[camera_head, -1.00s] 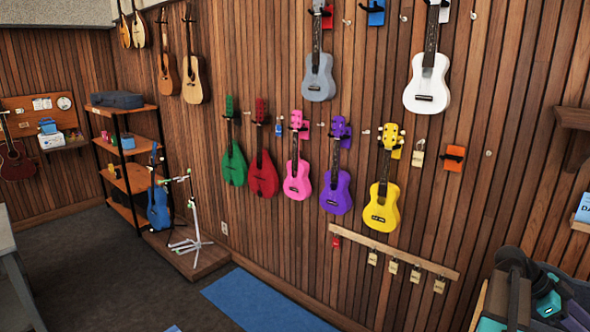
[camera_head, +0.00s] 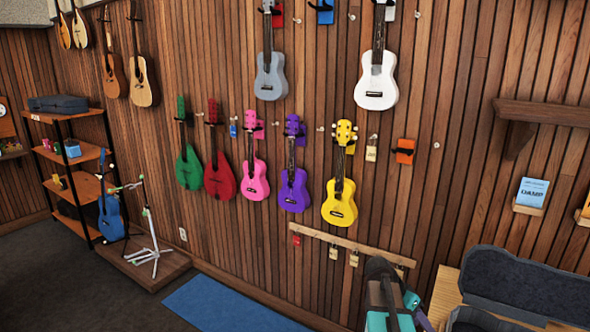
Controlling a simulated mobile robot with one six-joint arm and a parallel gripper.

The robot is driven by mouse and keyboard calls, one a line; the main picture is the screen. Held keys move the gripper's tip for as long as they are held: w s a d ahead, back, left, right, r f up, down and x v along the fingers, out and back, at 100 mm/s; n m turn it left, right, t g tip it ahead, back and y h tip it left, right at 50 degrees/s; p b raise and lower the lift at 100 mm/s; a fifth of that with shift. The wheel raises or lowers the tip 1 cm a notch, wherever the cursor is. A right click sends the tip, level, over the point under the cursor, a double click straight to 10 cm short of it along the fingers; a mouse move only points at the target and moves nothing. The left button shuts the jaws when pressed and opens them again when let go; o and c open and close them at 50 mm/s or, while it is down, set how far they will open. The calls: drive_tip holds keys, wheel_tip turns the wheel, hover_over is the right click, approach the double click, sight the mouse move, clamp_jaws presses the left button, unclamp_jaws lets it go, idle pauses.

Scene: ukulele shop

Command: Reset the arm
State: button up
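Part of my arm (camera_head: 386,296) shows at the bottom right, dark with teal and grey parts, rising in front of the wall. My gripper's fingertips are not visible, so I cannot see whether anything is in it. On the wooden wall hang a yellow ukulele (camera_head: 340,203), a purple one (camera_head: 293,190), a pink one (camera_head: 254,180), a red one (camera_head: 220,181) and a green one (camera_head: 188,167). A grey ukulele (camera_head: 270,76) and a white one (camera_head: 376,81) hang higher up.
An open dark case (camera_head: 515,285) lies on a wooden surface at the bottom right. A rail with tags (camera_head: 345,242) is fixed low on the wall. An orange shelf unit (camera_head: 75,147) and a white stand (camera_head: 150,228) are at left. A blue mat (camera_head: 225,303) lies on the floor.

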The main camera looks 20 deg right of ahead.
drive_tip(key=w+a+f+n+t+y, duration=0.1)
drive_tip(key=w+a+f+n, duration=0.2)
drive_tip(key=a, duration=0.5)
drive_tip(key=w+a+f+n+t+y, duration=0.1)
drive_tip(key=a+f+n, duration=0.25)
drive_tip(key=a, duration=0.35)
drive_tip(key=w+a+f+n+t+y, duration=0.1)
drive_tip(key=w+a+f+n, duration=0.2)
drive_tip(key=a, duration=0.5)
drive_tip(key=s+a+f+n+y, duration=0.1)
drive_tip(key=a+f+n+y, duration=0.2)
drive_tip(key=a, duration=0.7)
drive_tip(key=s+a+f+n+y, duration=0.1)
drive_tip(key=a+f+n, duration=0.3)
drive_tip(key=a, duration=0.6)
drive_tip(key=s+f+g+b, duration=0.1)
drive_tip(key=s+f+b, duration=0.6)
drive_tip(key=f, duration=0.6)
drive_tip(key=s+f+g+b, duration=0.2)
drive_tip(key=s+f+b, duration=0.5)
drive_tip(key=f, duration=0.7)
drive_tip(key=s+f+g+b, duration=0.1)
drive_tip(key=s+f+b, duration=0.6)
drive_tip(key=s+f, duration=0.4)
wheel_tip(320, 180, down, 2)
drive_tip(key=shift+d+f+g+b, duration=0.2)
drive_tip(key=shift+d+g+b, duration=0.1)
drive_tip(key=shift+g+b, duration=0.1)
drive_tip(key=shift+m, duration=0.25)
drive_tip(key=shift+c, duration=0.3)
